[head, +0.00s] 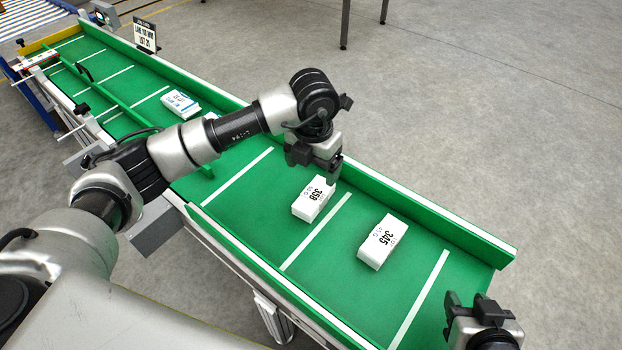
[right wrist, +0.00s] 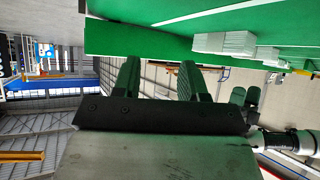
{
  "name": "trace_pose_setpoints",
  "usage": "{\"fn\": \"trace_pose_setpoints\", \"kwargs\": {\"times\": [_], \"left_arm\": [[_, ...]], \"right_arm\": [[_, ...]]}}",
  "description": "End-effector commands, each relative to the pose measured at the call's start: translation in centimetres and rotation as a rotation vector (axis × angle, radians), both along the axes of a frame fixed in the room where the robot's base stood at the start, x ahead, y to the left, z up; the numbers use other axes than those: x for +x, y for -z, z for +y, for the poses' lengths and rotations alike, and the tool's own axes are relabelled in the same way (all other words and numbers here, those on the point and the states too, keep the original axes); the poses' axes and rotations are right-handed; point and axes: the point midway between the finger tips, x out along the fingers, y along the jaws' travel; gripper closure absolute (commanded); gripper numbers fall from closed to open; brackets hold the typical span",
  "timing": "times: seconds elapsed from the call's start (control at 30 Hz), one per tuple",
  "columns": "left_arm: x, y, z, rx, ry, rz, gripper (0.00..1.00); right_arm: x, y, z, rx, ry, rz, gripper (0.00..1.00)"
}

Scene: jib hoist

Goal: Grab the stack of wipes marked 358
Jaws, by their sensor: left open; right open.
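The white stack of wipes marked 358 (head: 312,199) lies on the green conveyor belt in the head view. My left gripper (head: 332,176) is open just above its far edge; I cannot tell whether it touches the stack. A second white stack marked 345 (head: 382,242) lies to the right, past a white line on the belt. My right gripper (head: 468,308) is open and empty at the lower right, by the belt's near end. In the right wrist view its open fingers (right wrist: 160,80) show, with white stacks (right wrist: 225,43) beyond; their numbers are not readable there.
The green belt (head: 330,270) has white cross lines and a raised green side wall (head: 430,212) along its far side. Another white pack (head: 180,104) lies further up, near a green divider (head: 110,102). A sign (head: 145,35) stands at the far wall. Bare belt surrounds both numbered stacks.

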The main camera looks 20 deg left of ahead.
Motion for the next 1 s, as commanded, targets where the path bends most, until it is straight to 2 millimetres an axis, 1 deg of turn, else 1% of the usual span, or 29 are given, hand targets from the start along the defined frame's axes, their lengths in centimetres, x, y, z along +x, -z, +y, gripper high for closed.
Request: {"fn": "trace_pose_setpoints", "kwargs": {"times": [0.07,0.2,0.3,0.57,0.67,0.9,1.0], "left_arm": [[-0.1,1.2,-0.1,-0.001,0.000,0.004,0.15],[-0.1,3.4,0.0,-0.001,0.001,0.004,0.15],[-0.1,4.6,-0.1,-0.002,0.001,0.004,0.15],[0.0,6.1,0.0,-0.002,0.001,0.003,0.15],[0.0,7.2,0.0,-0.002,0.001,0.004,0.15],[0.1,9.8,0.1,-0.002,0.001,0.004,0.15],[0.1,10.5,0.2,-0.001,0.001,0.002,0.15]], "right_arm": [[0.5,-0.2,0.2,0.011,-0.005,-0.045,0.57],[1.6,-1.5,0.8,0.039,-0.012,-0.167,0.57],[2.2,-2.4,1.1,0.058,-0.018,-0.243,0.57],[2.9,-3.7,1.5,0.082,-0.025,-0.347,0.57],[3.3,-4.7,1.8,0.103,-0.030,-0.431,0.57],[3.8,-7.6,2.5,0.161,-0.044,-0.659,0.57],[3.8,-8.4,2.6,0.174,-0.046,-0.712,0.57]]}}
